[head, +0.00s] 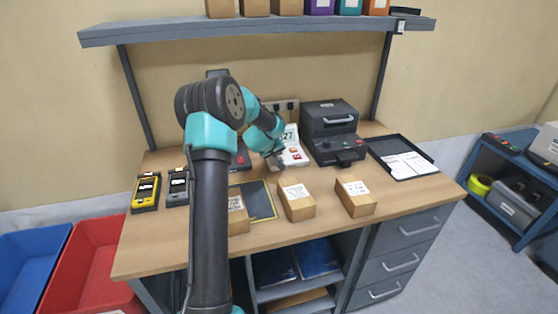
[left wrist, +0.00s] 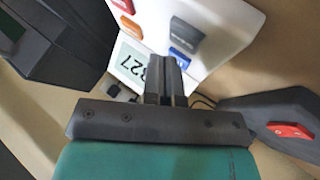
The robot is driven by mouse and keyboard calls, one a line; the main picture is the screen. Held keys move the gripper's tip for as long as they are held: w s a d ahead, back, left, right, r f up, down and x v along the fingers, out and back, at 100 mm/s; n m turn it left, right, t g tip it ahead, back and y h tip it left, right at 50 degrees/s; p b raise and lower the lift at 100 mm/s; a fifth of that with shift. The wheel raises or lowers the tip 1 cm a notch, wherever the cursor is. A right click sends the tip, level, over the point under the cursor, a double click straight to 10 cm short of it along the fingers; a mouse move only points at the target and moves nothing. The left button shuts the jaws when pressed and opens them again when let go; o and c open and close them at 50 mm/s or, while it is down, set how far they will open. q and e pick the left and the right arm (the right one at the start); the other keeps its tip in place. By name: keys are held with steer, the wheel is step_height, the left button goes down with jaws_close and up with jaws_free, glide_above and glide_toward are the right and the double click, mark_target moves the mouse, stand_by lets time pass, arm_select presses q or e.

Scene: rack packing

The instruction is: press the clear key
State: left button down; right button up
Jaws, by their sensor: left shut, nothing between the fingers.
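The white keypad device (head: 293,157) stands at the back middle of the desk, its display (head: 289,134) showing digits ending in 27. My left gripper (head: 276,163) is at the device's left side. Its shut, empty fingers (left wrist: 167,75) overlap the display (left wrist: 133,64) and lie close to the blue key; contact cannot be told. My right gripper is not in view.
A dark printer-like machine (head: 331,122) stands right of the device, with a black tray (head: 420,171) farther right. Cardboard boxes (head: 296,203) (head: 355,197) lie in front. A yellow handheld unit (head: 145,193) stands at the left. A shelf (head: 260,27) spans above.

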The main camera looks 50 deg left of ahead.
arm_select(q)
steer(key=shift+f, duration=0.8)
stand_by(1.0)
steer(key=shift+r, duration=0.8)
steer(key=shift+r, duration=0.15)
steer(key=shift+r, duration=2.35)
